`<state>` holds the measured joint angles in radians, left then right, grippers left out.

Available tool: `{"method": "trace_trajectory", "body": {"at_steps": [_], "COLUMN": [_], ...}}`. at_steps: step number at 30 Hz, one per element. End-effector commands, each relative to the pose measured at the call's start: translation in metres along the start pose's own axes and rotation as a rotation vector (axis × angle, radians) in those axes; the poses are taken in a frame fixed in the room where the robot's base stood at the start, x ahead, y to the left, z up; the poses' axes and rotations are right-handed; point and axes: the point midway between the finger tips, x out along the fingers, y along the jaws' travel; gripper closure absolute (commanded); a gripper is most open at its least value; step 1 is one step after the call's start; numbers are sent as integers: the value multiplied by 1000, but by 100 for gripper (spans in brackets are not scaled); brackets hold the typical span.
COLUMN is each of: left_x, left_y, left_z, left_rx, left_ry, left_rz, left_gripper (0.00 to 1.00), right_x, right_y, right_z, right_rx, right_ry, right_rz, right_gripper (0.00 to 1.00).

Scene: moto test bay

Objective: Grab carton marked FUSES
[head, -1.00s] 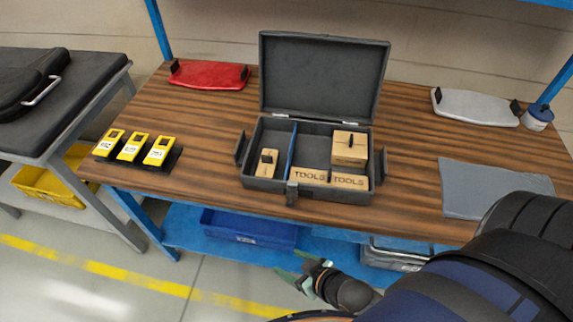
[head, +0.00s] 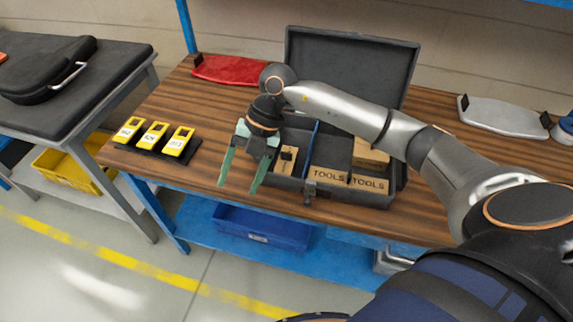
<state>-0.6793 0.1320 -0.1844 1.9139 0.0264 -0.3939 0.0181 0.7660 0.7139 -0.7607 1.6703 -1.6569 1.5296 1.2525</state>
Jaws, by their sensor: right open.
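An open dark grey case (head: 352,72) stands on the wooden bench with its lid up. A small tan carton with a black handle (head: 289,166) lies in its left compartment, partly behind my right gripper. Two cartons marked TOOLS (head: 327,175) lie along the front of the right compartment. Another tan carton (head: 372,155) sits behind them, partly hidden by my right arm. I cannot read FUSES on any carton. My right gripper (head: 239,188) is open and empty, its fingers pointing down at the case's left front, left of the small carton. My left gripper is out of view.
Several yellow devices (head: 154,136) stand on a black holder at the bench's left. A red tray (head: 230,70) lies at the back, a grey tray (head: 504,116) at the back right. A blue bin (head: 262,222) is on the shelf below. Bench between devices and case is clear.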

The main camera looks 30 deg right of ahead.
Motion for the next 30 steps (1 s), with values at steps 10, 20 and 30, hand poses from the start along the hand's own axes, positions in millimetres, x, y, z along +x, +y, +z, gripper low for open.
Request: {"method": "trace_trajectory", "body": {"at_steps": [10, 20, 30], "left_x": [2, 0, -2], "left_y": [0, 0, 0], "left_z": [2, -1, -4], "left_rx": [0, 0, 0], "left_ry": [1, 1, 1], "left_rz": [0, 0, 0], "left_gripper": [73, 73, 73], "right_x": [-102, -58, -33], "right_y": [-67, -90, -102], "right_z": [76, 95, 112], "right_rx": [263, 270, 270], "right_ry": [-412, -418, -417], "right_rz": [-358, -366, -364], "right_gripper": [30, 30, 30]}}
